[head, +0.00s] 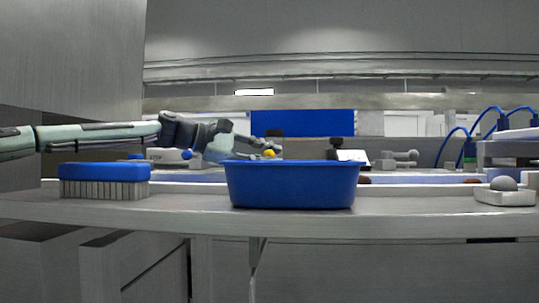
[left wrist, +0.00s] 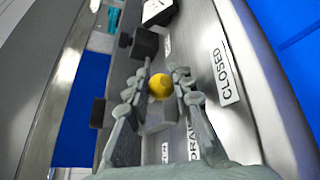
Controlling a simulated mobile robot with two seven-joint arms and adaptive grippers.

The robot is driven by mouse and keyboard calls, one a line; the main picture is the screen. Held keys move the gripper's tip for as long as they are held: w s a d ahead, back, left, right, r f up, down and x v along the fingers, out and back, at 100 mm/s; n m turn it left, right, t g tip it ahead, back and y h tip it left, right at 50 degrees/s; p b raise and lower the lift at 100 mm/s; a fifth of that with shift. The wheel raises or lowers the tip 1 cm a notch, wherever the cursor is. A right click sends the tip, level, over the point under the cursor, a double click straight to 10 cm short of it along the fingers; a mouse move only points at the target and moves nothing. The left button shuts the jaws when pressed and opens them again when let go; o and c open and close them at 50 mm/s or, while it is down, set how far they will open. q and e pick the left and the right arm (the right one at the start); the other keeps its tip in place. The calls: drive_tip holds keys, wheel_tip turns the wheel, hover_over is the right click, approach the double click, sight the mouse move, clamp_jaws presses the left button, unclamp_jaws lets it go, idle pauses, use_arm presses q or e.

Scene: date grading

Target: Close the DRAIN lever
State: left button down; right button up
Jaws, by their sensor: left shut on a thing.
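The DRAIN lever shows a round yellow knob (left wrist: 160,86), with a grey block below it in the left wrist view. The knob also shows as a small yellow spot in the head view (head: 269,153), just above the far rim of the blue tub. My left gripper (left wrist: 160,79) is shut on the yellow knob, one finger on each side. In the head view my left gripper (head: 272,147) reaches in from the left behind the tub. A CLOSED label (left wrist: 224,74) lies to the right of the knob. A partly hidden DRAIN label (left wrist: 192,145) is below. My right gripper is out of view.
A blue tub (head: 292,187) stands on the near bench, in front of the lever. A blue brush (head: 104,172) lies left of it. A white dish with a grey ball (head: 504,190) is at the right. Dark blocks (left wrist: 144,43) stand beyond the knob.

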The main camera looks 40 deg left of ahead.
use_arm(q)
drive_tip(key=c, duration=1.6)
unclamp_jaws()
drive_tip(key=shift+w+a+f, duration=0.1)
drive_tip(key=shift+a+f, duration=0.05)
drive_tip(key=shift+f, duration=0.05)
drive_tip(key=shift+s+r, duration=0.2)
drive_tip(key=shift+s, duration=0.05)
drive_tip(key=v, duration=1.1)
drive_tip(key=shift+s+a, duration=0.2)
